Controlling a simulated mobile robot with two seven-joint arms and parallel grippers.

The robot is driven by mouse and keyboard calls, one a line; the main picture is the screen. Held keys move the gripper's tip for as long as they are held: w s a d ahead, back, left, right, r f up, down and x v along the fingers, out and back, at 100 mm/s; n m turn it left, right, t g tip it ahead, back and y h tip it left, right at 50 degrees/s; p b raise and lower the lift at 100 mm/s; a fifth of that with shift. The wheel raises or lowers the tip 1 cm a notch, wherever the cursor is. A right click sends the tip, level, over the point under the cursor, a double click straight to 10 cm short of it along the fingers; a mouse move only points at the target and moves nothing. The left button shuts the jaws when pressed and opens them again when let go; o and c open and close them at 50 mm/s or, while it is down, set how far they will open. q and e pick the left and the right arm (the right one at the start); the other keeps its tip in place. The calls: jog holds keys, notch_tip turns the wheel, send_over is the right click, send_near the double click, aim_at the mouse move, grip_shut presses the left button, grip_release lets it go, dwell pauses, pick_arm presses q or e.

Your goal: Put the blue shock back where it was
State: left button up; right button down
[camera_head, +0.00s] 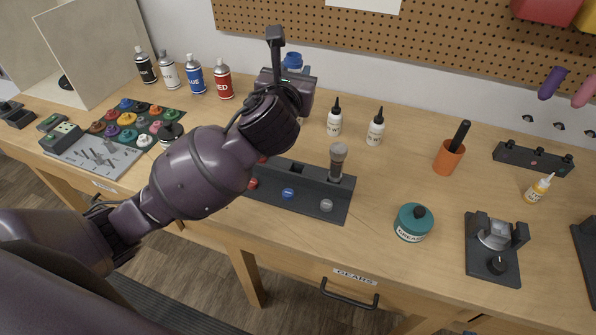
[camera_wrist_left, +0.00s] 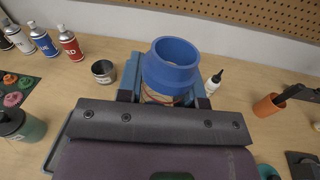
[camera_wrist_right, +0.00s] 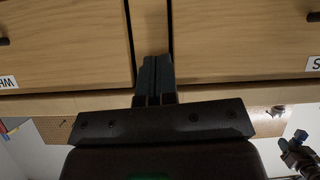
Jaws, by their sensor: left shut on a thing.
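The blue shock (camera_wrist_left: 172,62) is between the fingers of my left gripper (camera_wrist_left: 166,92), its wide blue collar facing the wrist camera. In the head view my left gripper (camera_head: 291,78) is raised behind the dark rack, and the blue top of the shock (camera_head: 292,60) shows just beyond it. The rack (camera_head: 310,203) has red, blue and grey dots on its front. The hole behind the blue dot (camera_head: 288,193) is open. A grey shock (camera_head: 338,160) stands upright behind the grey dot. My arm hides the rack's left part. My right gripper (camera_wrist_right: 155,78) looks shut and empty, facing drawer fronts.
Two white bottles (camera_head: 375,128) stand behind the rack. A teal grease tub (camera_head: 413,222), an orange cup (camera_head: 448,157) and a dark fixture (camera_head: 494,245) are to the right. Spray cans (camera_head: 194,75) stand at the back left. Bare bench lies between rack and tub.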

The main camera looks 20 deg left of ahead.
pick_arm(q)
jog(key=shift+n+y, duration=0.4)
jog(key=shift+n, duration=0.3)
jog(key=f+b, duration=0.1)
jog(key=f, duration=0.4)
jog(key=w+f+b, duration=0.1)
jog(key=f, duration=0.4)
jog(key=f+b, duration=0.1)
jog(key=f, duration=0.5)
jog(key=shift+w+d+f, duration=0.1)
jog(key=shift+w+d, duration=0.05)
jog(key=shift+d, duration=0.05)
